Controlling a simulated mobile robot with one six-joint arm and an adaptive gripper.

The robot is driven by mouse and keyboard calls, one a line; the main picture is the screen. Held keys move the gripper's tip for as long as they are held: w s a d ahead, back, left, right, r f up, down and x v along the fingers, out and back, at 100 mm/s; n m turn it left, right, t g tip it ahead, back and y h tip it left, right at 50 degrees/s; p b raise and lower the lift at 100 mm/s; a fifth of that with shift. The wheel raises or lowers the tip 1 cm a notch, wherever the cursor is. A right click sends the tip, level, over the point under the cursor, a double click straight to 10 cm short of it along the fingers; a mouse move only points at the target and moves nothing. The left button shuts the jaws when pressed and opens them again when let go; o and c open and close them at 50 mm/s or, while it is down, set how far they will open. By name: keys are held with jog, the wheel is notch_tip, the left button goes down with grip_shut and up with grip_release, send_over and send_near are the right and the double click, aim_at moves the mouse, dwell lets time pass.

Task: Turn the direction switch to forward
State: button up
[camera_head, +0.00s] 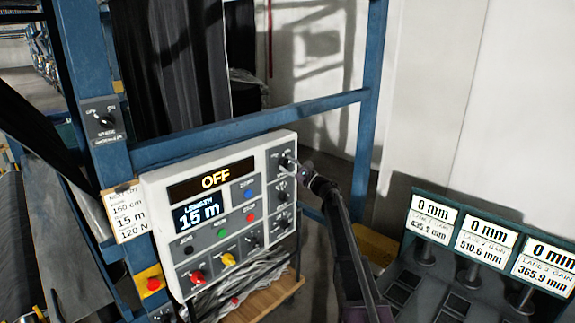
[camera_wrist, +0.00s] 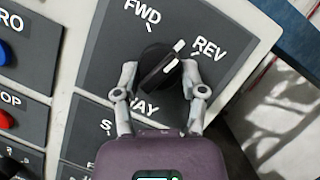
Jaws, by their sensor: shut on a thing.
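The direction switch is a black rotary knob (camera_wrist: 157,82) on a dark plate marked FWD at upper left and REV at upper right in the wrist view. Its white pointer line is angled to the upper right, nearer the REV label than the FWD label. My gripper (camera_wrist: 160,72) has one finger on each side of the knob and is shut on it. In the head view the knob (camera_head: 286,159) is at the upper right of the white control panel (camera_head: 152,186), with my gripper (camera_head: 298,165) against it from the right; contact details are too small there.
The panel's display reads OFF (camera_head: 215,179) and another reads 15 m (camera_head: 199,214). Other knobs (camera_head: 282,197) sit just below the switch. Red (camera_head: 197,277) and yellow (camera_head: 228,260) controls are lower down. A blue frame post (camera_head: 366,110) and a gauge bench (camera_head: 432,222) stand to the right.

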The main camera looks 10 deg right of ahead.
jog(key=n+g+p, duration=0.1)
jog(key=n+p, duration=0.1)
jog(key=n, duration=0.2)
jog(key=n+g+p, duration=0.2)
jog(key=n, duration=0.3)
jog(key=r+n+g+p, duration=0.1)
jog(key=n+g+p, duration=0.1)
jog(key=n, duration=0.2)
jog(key=shift+w+d+h, duration=0.25)
jog(key=shift+w+h, duration=0.05)
jog(key=shift+h, duration=0.1)
jog(key=shift+f+n+p, duration=0.1)
jog(key=shift+n+p, duration=0.2)
jog(key=shift+n, duration=0.1)
jog(key=o, duration=1.2)
jog(key=shift+c, duration=0.2)
jog(key=shift+s+f, duration=0.1)
jog(key=shift+s, duration=0.1)
